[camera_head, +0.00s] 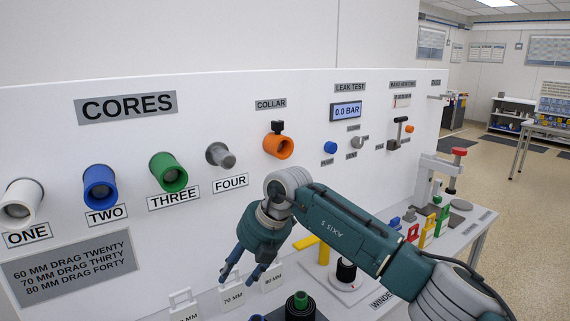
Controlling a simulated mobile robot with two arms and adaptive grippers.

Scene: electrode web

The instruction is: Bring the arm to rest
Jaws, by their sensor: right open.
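My right arm (345,230) comes in from the lower right and reaches across the front of the white panel. My right gripper (238,278) points downward with its blue fingers spread. It is open and nothing shows between the fingers. It hangs above the tags marked 70 MM and 80 MM, in front of the panel and below the FOUR label. My left gripper is not in view.
The panel (230,105) carries white, blue (100,187) and green (168,172) cores, a grey peg (220,155) and an orange collar (278,145). Below my gripper stand tags (232,297) and a green-topped spool (300,302). A red-topped press (455,165) stands right. Open floor lies beyond.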

